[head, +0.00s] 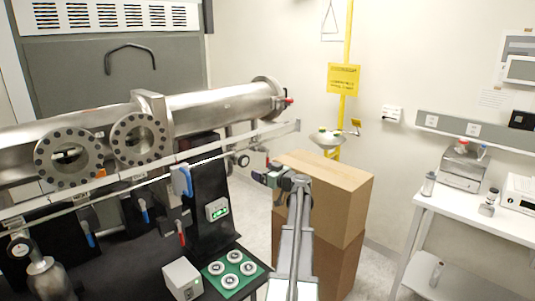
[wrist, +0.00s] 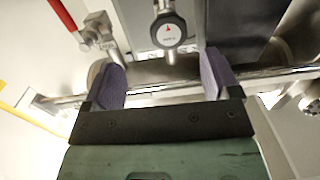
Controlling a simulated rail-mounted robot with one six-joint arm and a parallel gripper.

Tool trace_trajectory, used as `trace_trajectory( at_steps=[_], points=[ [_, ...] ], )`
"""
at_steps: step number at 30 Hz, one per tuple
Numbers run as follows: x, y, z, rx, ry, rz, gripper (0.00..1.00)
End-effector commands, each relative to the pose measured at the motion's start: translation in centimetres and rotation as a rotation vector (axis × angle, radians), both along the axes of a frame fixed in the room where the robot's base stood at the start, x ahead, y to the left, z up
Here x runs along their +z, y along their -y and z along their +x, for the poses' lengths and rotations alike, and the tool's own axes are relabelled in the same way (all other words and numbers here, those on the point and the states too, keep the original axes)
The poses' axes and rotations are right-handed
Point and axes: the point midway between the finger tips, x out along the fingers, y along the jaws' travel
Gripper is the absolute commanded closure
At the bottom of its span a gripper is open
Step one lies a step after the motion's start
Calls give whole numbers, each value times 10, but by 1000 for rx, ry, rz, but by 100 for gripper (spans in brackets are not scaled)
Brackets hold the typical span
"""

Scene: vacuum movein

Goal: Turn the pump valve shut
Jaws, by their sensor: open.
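A small round grey knob or gauge with a red mark (wrist: 168,32) shows at the top of the wrist view, ahead of the gap between my fingers. I cannot tell whether it is the pump valve. A red handle (wrist: 62,14) on a metal fitting is at the upper left of that view. My gripper (wrist: 162,76) is open with nothing between its purple-grey fingers. In the head view my gripper (head: 265,172) is right of a dark round fitting (head: 243,160) under the steel tube (head: 220,106). The fingertips are small there, so contact is unclear.
Blue-handled (head: 181,181) and red-handled (head: 182,234) levers hang below the tube. A green tray (head: 218,285) with several round parts and a white box (head: 182,279) lie on the black bench. Cardboard boxes (head: 345,205) stand behind my arm. A white table (head: 460,210) is at right.

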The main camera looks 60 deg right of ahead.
Motion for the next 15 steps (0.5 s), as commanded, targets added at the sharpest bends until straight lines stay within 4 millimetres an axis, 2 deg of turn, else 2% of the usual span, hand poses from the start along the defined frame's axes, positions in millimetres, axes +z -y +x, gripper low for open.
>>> trace_trajectory(
  at_steps=[4, 9, 11, 15],
  points=[
    [4, 3, -1, -34, -5, -159, 18],
    [4, 4, 2, -32, -12, -183, 18],
    [4, 5, 8, -30, -12, -183, 18],
    [4, 12, 34, -28, -12, -182, 18]
  ],
)
